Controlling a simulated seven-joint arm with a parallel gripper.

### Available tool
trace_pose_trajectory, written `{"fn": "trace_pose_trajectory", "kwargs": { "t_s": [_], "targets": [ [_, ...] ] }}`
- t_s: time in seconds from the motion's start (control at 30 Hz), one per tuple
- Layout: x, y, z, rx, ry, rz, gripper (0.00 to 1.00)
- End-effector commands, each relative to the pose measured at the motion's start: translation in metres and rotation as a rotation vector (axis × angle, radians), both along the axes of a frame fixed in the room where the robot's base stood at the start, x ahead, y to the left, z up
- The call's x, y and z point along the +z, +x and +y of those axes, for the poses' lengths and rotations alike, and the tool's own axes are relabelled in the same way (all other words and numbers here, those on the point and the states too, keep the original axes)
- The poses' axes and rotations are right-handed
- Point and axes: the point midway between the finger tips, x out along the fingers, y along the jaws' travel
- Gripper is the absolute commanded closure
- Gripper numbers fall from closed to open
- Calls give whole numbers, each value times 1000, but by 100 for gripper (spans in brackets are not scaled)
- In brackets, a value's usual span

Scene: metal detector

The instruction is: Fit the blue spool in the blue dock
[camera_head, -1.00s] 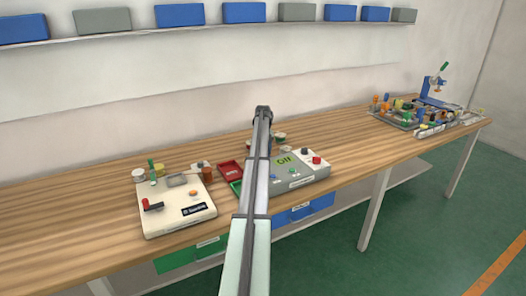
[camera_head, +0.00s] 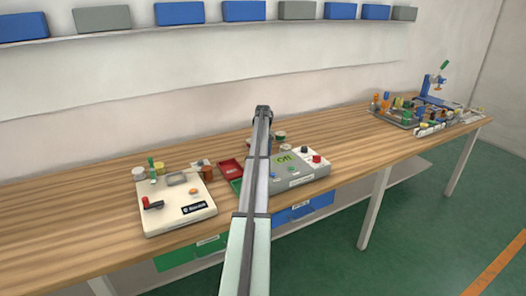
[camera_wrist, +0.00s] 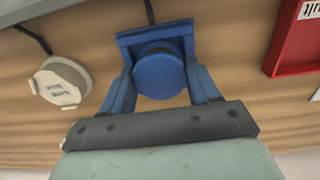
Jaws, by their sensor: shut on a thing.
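In the wrist view a round blue spool (camera_wrist: 160,77) sits between the two blue fingers of my gripper (camera_wrist: 162,84), which is shut on it. A squared blue piece (camera_wrist: 128,39), which looks like the blue dock, lies just beyond the spool, with a dark cable running up from it. The spool overlaps it in this view; I cannot tell whether the spool is seated in it or only in front of it. In the head view my arm hides the gripper, spool and dock.
A cream round piece with a cable (camera_wrist: 62,82) lies left of my gripper, and a red tray (camera_wrist: 294,42) is at upper right. In the head view a white device (camera_head: 178,204) and a grey device (camera_head: 296,172) stand on the wooden bench (camera_head: 60,222). Cluttered trays stand far right.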

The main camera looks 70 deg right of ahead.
Motion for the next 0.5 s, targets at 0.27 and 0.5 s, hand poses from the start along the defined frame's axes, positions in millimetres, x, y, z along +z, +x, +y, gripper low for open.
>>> {"fn": "trace_pose_trajectory", "kwargs": {
  "t_s": [0.27,0.5],
  "targets": [
    [0,0,0,0,0,0,21],
    [0,0,0,0,0,0,9]
  ]
}}
